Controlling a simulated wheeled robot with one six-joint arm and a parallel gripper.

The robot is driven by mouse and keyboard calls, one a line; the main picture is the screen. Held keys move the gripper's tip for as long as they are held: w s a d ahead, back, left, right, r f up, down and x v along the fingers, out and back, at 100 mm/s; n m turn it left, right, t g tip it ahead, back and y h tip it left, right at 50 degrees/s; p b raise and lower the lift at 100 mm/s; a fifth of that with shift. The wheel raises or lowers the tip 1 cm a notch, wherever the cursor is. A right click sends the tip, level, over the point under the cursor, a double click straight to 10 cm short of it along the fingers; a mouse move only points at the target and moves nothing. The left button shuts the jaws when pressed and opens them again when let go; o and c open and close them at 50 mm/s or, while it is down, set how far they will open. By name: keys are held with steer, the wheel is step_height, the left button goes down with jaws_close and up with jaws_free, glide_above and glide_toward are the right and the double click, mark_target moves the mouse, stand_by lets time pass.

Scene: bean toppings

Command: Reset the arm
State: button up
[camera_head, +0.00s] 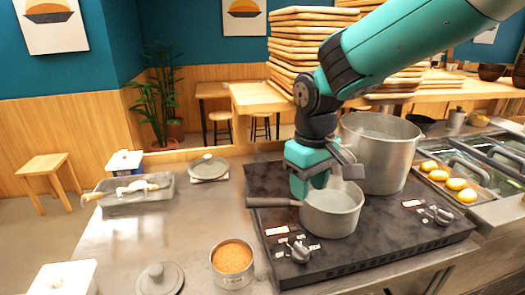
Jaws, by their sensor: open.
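My teal and dark grey arm reaches in from the upper right of the head view. My gripper (322,172) is low over the black stove, right above the back rim of a small grey saucepan (333,212). Its jaws are open, and I see nothing held in them. One part hangs at the saucepan's left rim; whether it touches the pan I cannot tell. The saucepan's handle (274,202) points left. The inside of the saucepan is partly hidden by the gripper.
A large pot (385,150) stands close behind the saucepan on the stove (262,180). A can of orange-brown food (232,264) is on the counter, front left. A metal tray (137,197) with utensils lies farther left. Stacked boards (300,45) rise behind the arm.

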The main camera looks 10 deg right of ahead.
steer(key=s+a+r+n+y, duration=0.1)
steer(key=s+a+r+y, duration=0.1)
steer(key=s, duration=0.7)
steer(key=s+a+r+n+y, duration=0.1)
steer(key=s+a+y, duration=0.1)
steer(key=s, duration=0.8)
steer(key=shift+a+r, duration=0.25)
steer(key=shift+r, duration=0.15)
